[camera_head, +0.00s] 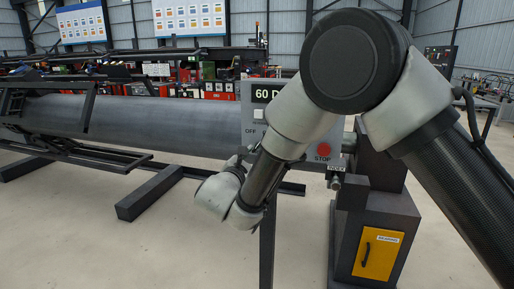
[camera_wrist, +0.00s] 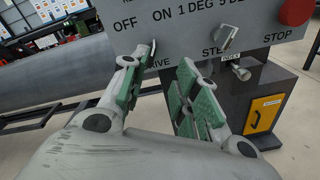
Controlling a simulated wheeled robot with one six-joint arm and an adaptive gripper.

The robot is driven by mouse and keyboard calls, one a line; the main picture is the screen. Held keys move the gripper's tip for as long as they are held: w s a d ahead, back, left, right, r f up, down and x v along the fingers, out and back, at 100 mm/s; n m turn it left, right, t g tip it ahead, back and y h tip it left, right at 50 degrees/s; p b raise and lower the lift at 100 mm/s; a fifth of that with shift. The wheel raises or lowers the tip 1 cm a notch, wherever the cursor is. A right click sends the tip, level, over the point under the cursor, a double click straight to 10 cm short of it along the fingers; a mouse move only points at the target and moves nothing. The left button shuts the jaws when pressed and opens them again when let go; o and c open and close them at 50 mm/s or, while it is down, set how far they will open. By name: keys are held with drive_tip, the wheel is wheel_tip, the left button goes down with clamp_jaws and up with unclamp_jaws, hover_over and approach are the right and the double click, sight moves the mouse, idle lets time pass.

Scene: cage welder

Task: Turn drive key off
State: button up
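The grey control panel (camera_wrist: 190,25) fills the top of the wrist view, with OFF and ON labels above the word DRIVE. The drive key (camera_wrist: 152,48) is a small, thin metal piece between these labels, close to the tip of my left finger. I cannot tell whether it touches the finger or which label it points to. My gripper (camera_wrist: 155,76) is open, with green-padded fingers apart and nothing seen between them. In the head view my arm covers much of the panel (camera_head: 249,112), and the key cannot be made out there.
A metal step switch (camera_wrist: 228,38) and a red stop button (camera_wrist: 295,11) lie right of the key. The stop button also shows in the head view (camera_head: 323,150). A long grey pipe (camera_head: 130,122) runs left of the panel. A dark pedestal (camera_head: 383,200) stands right.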

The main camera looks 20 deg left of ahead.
drive_tip(key=shift+y, duration=0.3)
drive_tip(key=shift+w+a+r, duration=0.1)
drive_tip(key=shift+w+r, duration=0.05)
drive_tip(key=shift+w, duration=1.15)
drive_tip(key=shift+w+a+r, duration=0.1)
drive_tip(key=shift+w+r, duration=0.05)
drive_tip(key=shift+w, duration=1.1)
drive_tip(key=shift+w+r, duration=0.15)
drive_tip(key=shift+w, duration=1.15)
clamp_jaws()
